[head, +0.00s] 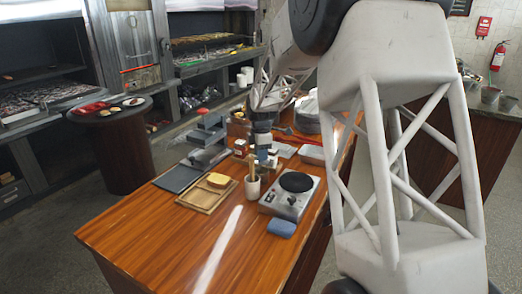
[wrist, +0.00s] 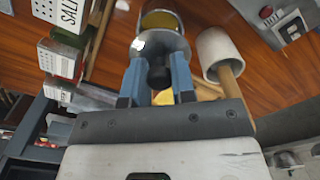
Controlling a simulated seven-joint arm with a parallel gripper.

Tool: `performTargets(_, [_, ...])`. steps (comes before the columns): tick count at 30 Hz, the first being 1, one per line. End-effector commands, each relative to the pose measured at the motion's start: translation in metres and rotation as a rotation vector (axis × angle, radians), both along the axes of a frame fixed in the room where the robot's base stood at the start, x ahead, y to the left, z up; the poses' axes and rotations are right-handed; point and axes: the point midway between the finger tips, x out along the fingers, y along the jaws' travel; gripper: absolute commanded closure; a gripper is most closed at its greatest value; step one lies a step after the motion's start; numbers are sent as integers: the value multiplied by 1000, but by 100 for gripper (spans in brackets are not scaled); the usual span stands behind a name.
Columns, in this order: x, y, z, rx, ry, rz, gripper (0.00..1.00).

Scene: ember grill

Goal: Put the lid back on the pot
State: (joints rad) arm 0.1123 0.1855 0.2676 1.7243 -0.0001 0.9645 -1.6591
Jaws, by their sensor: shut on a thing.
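My gripper (wrist: 158,79) is shut on the dark knob of a small metal lid (wrist: 170,43), with one blue finger on each side. In the wrist view, a small round pot (wrist: 160,19) with yellow contents shows just beyond the lid. The lid overlaps part of its opening, and some of the opening stays uncovered. I cannot tell whether lid and pot touch. In the head view my gripper (head: 262,153) is low over the wooden table, behind the white cup. The pot and lid are too small or hidden to make out there.
A white cup (wrist: 213,50) with wooden utensils stands close on the right. Salt (wrist: 66,14) and other shakers stand on the left. A hot plate (head: 288,205), a wooden tray (head: 198,197) with a yellow block, and a blue sponge (head: 282,228) are nearby. The table's front is clear.

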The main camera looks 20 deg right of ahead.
Motion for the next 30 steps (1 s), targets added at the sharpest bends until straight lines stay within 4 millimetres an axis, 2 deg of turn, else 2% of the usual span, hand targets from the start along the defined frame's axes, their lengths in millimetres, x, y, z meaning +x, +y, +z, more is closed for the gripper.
performTargets(15, [0,0,-32,0,0,0,99])
performTargets(30, [0,0,-38,0,-1,0,99])
